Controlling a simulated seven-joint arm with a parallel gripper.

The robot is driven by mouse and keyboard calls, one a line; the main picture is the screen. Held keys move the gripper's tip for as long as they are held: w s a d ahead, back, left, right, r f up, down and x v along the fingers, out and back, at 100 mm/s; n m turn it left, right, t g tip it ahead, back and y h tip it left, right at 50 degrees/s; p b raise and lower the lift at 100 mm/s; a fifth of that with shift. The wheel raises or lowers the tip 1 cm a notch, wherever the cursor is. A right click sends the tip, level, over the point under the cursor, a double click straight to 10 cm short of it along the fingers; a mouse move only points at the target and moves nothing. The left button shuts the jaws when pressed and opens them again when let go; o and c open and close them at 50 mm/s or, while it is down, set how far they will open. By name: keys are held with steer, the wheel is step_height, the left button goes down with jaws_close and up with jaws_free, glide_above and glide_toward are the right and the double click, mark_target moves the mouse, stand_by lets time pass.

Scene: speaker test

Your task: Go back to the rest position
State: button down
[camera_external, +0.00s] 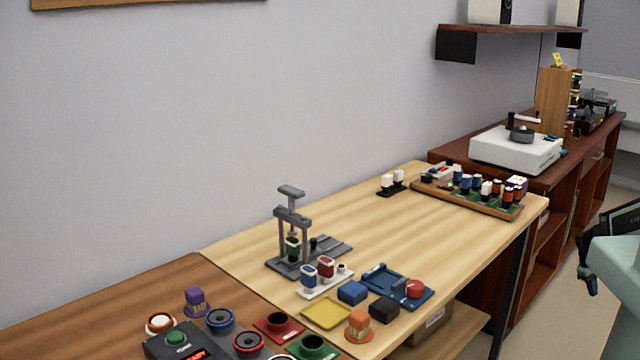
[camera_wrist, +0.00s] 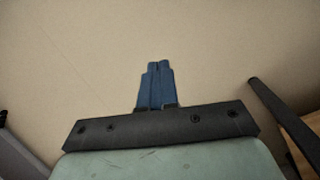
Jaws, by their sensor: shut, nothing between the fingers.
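My gripper (camera_wrist: 157,66) shows in the wrist view with its two blue fingers pressed together and nothing between them. It points at a plain beige surface that looks like the floor. In the external view my gripper (camera_external: 587,284) is at the right edge, hanging beside the pale green end of my arm. It is off the table's right side, clear of the light wooden table (camera_external: 385,222) and everything on it. Most of my arm is outside the picture.
A grey press stand (camera_external: 293,228), a blue tray (camera_external: 384,280) and a yellow tray (camera_external: 326,312) are on the table. A wooden tray of small parts (camera_external: 470,203) lies further back. A dark table leg (camera_wrist: 280,115) is right of my fingers in the wrist view.

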steer(key=s+a+f+m+g+y, duration=0.1)
steer(key=s+a, duration=0.4)
steer(key=s, duration=0.6)
steer(key=s+a+m+g+y, duration=0.2)
steer(key=s+a, duration=0.3)
steer(key=s, duration=0.6)
steer(key=shift+s+a+f+g, duration=0.25)
steer(key=shift+a+f+g, duration=0.15)
steer(key=shift+g, duration=0.3)
